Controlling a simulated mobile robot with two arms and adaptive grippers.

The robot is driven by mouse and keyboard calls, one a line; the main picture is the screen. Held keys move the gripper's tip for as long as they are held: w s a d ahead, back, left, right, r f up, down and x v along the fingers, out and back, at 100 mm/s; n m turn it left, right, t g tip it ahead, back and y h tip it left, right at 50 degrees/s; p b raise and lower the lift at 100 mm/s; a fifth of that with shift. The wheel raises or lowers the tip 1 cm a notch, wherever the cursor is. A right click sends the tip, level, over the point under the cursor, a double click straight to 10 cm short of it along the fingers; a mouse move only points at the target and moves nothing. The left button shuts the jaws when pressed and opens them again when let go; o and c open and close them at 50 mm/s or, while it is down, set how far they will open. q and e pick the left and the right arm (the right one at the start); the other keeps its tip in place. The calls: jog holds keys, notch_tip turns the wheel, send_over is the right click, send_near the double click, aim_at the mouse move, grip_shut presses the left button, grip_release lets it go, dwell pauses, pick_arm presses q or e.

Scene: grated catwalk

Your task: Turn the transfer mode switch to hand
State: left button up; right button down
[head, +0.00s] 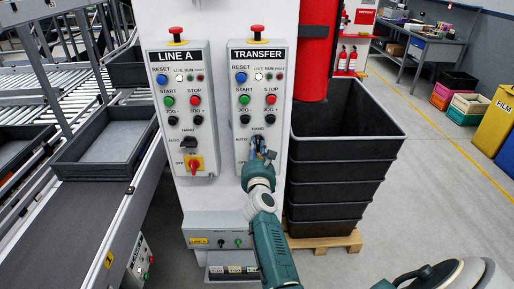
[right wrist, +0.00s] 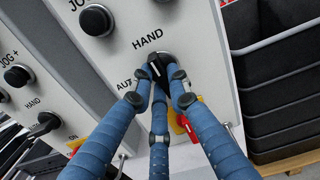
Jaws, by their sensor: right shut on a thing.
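The TRANSFER panel (head: 241,95) is the right one of two control panels on a white cabinet. Its black mode switch (right wrist: 160,66) sits between the HAND label (right wrist: 147,38) above and the AUTO label at its left. My right gripper (head: 258,148) reaches up from below, its blue fingers closed around the switch knob. In the right wrist view the fingertips (right wrist: 160,76) meet at the knob. A short white mark shows on the knob, but its exact setting is partly hidden by the fingers. My left gripper is not in view.
A red and yellow rotary switch (right wrist: 184,128) lies just below, behind the fingers. The similar LINE A panel (head: 181,95) is at the left. Stacked black crates (head: 340,175) stand close at the right on a pallet. A roller conveyor with grey trays (head: 105,150) runs at the left.

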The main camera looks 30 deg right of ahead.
jog(key=shift+m, duration=0.3)
dwell(0.4)
jog(key=c, duration=1.7)
grip_release()
jog(key=shift+o, duration=0.2)
